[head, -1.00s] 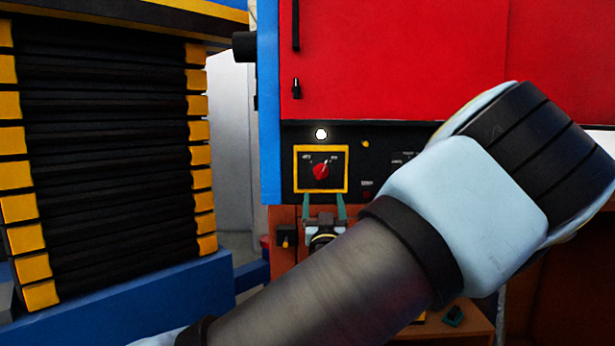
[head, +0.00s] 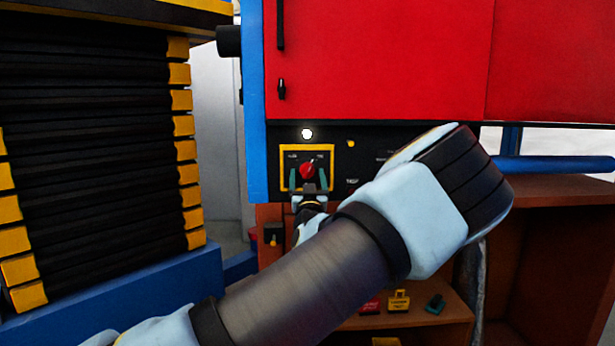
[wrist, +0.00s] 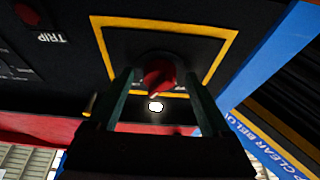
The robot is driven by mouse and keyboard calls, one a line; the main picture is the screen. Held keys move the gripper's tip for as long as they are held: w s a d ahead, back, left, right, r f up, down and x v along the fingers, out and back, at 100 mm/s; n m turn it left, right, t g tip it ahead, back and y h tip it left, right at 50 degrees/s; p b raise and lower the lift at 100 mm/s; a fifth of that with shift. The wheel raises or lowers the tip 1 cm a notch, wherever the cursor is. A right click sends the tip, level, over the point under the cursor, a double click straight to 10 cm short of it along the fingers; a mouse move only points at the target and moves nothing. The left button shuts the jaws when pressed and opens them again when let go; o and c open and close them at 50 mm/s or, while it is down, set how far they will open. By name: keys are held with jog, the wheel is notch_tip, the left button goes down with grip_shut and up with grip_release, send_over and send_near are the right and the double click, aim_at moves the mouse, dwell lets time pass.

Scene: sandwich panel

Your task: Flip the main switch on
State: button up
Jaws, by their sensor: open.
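The main switch is a red rotary knob (head: 307,170) on a black panel inside a yellow square frame (head: 333,152). Small labels sit above it, too blurred now to read surely. In the head view its pointer seems to lean up and right. My gripper (head: 308,180) is open, with its green fingers left and right of the knob's lower part. The wrist view shows the red knob (wrist: 160,75) between the tips of my gripper (wrist: 159,78), with a gap on each side. I cannot tell whether a finger touches it.
A white round lamp (head: 307,133) glows above the frame. A yellow button (head: 351,143) is at its right. A red cabinet door (head: 380,60) is above. A brown shelf (head: 440,300) with small tagged items is below. Black-and-yellow bellows (head: 100,140) stand at the left.

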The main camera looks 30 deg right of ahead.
jog(key=shift+c, duration=0.4)
grip_shut()
jog(key=shift+w+a+f+m+g+h+b, duration=0.15)
jog(key=shift+m+h+b, duration=0.15)
jog(key=shift+m+b, duration=0.3)
jog(key=shift+s+f+m+g+h+b, duration=0.15)
jog(key=shift+m+h+b, duration=0.15)
jog(key=shift+m+b, duration=0.25)
jog(key=shift+r+m+g+h+b, duration=0.2)
jog(key=shift+m+h+b, duration=0.1)
jog(key=shift+m, duration=0.4)
jog(key=shift+r+m+g+h+b, duration=0.2)
jog(key=shift+m+h+b, duration=0.1)
jog(key=shift+m, duration=0.35)
jog(key=shift+o, duration=0.4)
grip_release()
jog(key=shift+f, duration=0.1)
